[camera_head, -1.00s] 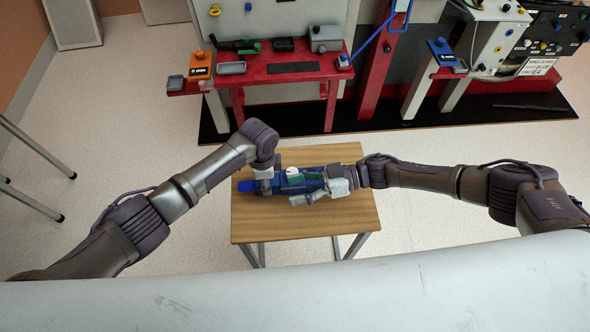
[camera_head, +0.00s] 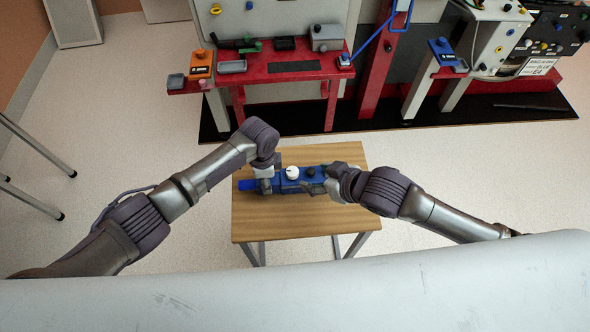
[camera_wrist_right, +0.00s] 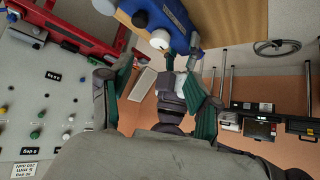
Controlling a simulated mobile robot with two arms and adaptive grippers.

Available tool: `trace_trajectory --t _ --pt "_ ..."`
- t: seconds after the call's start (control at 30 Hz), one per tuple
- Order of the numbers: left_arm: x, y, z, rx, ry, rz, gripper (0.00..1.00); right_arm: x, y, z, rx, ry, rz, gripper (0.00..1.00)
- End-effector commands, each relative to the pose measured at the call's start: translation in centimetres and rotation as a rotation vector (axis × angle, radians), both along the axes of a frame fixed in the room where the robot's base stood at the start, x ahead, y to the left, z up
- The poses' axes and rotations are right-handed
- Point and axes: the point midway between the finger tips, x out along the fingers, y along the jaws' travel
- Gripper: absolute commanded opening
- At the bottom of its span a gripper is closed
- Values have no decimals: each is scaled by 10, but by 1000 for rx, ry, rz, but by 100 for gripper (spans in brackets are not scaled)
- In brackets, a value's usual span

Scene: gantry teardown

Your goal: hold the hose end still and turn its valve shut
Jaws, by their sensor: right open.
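The blue hose end (camera_head: 302,187) lies lengthwise on a small wooden table. A white round knob (camera_head: 292,173) and a smaller dark knob (camera_head: 311,172) stand on its top. My left gripper (camera_head: 265,184) is across the body left of the white knob, its fingers closed around it; their tips are partly hidden. My right gripper (camera_head: 317,180) is open and empty, by the right end of the hose end. In the right wrist view the hose end (camera_wrist_right: 180,22) and a white knob (camera_wrist_right: 140,18) are at the top, beyond the spread green-padded fingers (camera_wrist_right: 160,72).
The wooden table (camera_head: 300,226) is bare along its front. A red workbench (camera_head: 290,88) with trays and small boxes stands behind it, with red posts and a white-legged stand to the right. Metal legs (camera_head: 35,145) stand at the far left.

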Motion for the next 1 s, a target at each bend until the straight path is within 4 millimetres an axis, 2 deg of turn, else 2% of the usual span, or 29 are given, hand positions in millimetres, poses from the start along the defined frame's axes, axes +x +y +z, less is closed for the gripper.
trace_trajectory --t 0.17,0.63,0.8,1.0 --pt "0 -1 0 -2 0 -1 1 7 3 -8 -11 6 -6 62" --pt "0 -1 0 -3 0 -1 1 56 41 -70 -10 6 -6 62" --pt "0 -1 0 -3 0 -1 1 65 47 -81 -10 5 -5 62" --pt "0 -1 0 -3 -1 -1 1 66 49 -83 -11 4 -4 62"
